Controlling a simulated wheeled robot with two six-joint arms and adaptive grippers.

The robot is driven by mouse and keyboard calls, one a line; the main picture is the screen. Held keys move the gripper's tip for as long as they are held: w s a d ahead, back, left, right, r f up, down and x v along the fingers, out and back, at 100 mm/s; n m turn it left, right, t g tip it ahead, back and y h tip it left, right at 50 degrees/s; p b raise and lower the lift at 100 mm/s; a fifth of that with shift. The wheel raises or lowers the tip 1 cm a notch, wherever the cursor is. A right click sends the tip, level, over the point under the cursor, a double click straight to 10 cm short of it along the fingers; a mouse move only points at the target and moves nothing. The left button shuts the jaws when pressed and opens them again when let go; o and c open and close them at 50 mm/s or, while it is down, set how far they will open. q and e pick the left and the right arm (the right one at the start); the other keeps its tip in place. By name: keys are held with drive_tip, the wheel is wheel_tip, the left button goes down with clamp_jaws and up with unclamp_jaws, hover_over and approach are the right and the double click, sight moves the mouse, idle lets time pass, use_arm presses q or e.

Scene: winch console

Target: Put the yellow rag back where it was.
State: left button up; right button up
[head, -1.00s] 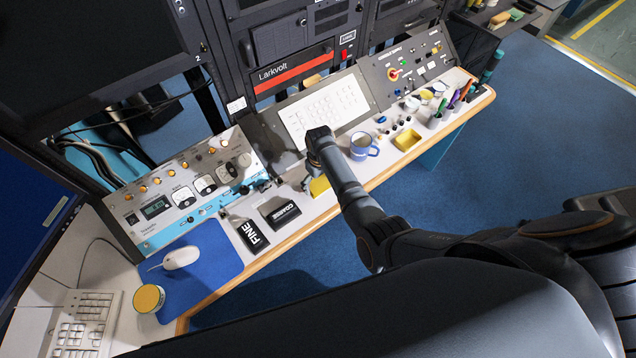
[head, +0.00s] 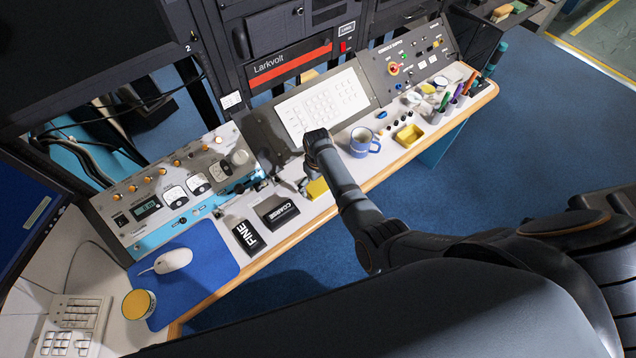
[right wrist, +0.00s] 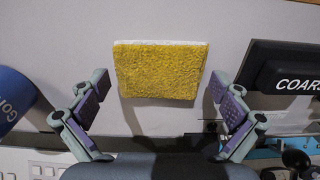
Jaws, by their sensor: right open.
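The yellow rag (right wrist: 160,72) lies on the desk, with a white edge along its far side in the right wrist view. In the head view the rag (head: 317,189) is partly hidden by my right arm. My right gripper (right wrist: 158,108) is open, with one finger on each side of the rag. The fingers are apart from the rag, and nothing is held. In the head view the right gripper (head: 308,184) points down at the desk beside the rag, mostly hidden behind its wrist. My left gripper is not in view.
A black COARSE block (head: 278,212) and a FINE block (head: 248,236) are left of the rag. A blue mug (head: 364,142) and a yellow tray (head: 408,136) are to its right. The keypad panel (head: 322,103) rises behind. The desk's wooden front edge (head: 290,235) is close.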

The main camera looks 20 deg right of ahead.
sight(318, 185)
drive_tip(key=shift+r, duration=0.4)
use_arm(q)
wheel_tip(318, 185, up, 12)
drive_tip(key=p, duration=1.1)
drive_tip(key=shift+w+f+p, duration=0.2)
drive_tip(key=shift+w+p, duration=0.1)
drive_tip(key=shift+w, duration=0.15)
use_arm(e)
wheel_tip(318, 185, up, 12)
drive_tip(key=shift+f, duration=0.15)
